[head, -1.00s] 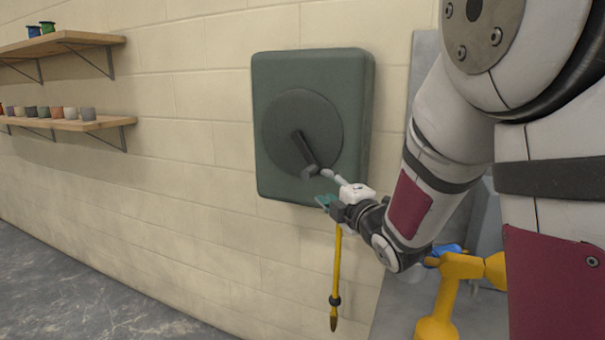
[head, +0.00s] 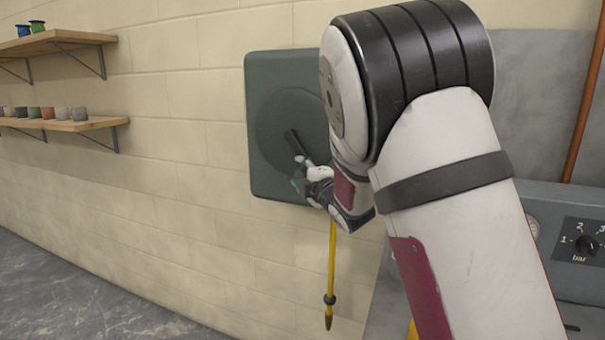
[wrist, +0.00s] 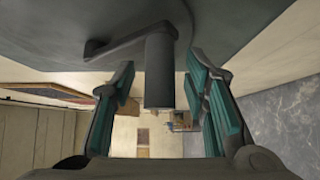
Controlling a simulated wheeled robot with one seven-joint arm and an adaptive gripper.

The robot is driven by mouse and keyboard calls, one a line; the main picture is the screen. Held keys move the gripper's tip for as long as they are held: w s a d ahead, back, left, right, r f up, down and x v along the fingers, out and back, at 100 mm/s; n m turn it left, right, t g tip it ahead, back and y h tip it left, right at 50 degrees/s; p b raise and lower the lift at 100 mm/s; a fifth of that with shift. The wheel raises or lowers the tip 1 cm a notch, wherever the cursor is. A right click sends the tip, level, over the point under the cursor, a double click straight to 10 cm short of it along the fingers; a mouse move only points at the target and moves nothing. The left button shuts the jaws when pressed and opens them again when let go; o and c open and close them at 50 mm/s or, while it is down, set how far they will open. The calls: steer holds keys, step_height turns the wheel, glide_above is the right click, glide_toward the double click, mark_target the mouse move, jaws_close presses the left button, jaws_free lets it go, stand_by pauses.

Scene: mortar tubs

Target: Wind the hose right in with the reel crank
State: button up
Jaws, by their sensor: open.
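The green hose reel (head: 268,90) is fixed to the block wall, with a round disc on its face. Its dark crank arm (head: 292,140) slants down and right from the disc's middle. In the wrist view the crank handle (wrist: 159,75) is a grey cylinder standing between the open fingers of my gripper (wrist: 160,100), with a gap on both sides. In the head view my gripper (head: 308,178) is at the crank's end, partly hidden by my arm. The yellow hose (head: 331,265) hangs below the reel and ends in a dark collar and brass tip.
Two wooden shelves (head: 60,40) with small pots stand out from the wall at left. At right is a grey panel (head: 580,240) with a dial and gauge, and a copper pipe (head: 585,95). The floor at left is clear.

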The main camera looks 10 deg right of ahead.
steer(key=shift+c, duration=0.5)
jaws_close()
steer(key=shift+w+a+f+b, duration=0.15)
steer(key=shift+f+b, duration=0.05)
steer(key=shift+b, duration=0.6)
